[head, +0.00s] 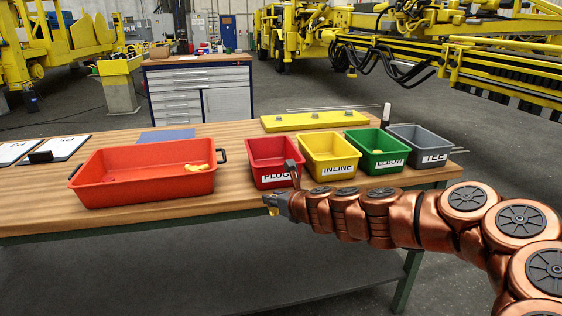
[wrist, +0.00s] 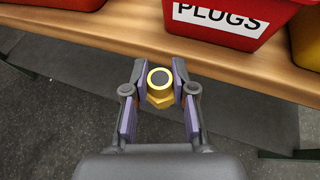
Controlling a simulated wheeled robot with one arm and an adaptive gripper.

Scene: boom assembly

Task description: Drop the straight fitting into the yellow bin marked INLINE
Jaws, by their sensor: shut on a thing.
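My gripper (wrist: 160,85) is shut on a brass-yellow fitting (wrist: 159,98) with a hex body and a dark round open end. The yellow bin marked INLINE (head: 330,168) stands on the table to the right of the PLUGS bin. My arm passes in front of the bins' lower right area. The bottom of the INLINE bin is hidden.
The red PLUGS bin (head: 270,182), green ELBOW bin (head: 377,161) and grey TEE bin (head: 425,158) flank the INLINE bin. A large orange-red tray (head: 140,190) holding some yellow fittings lies left. A yellow plate (head: 300,123) lies behind the bins.

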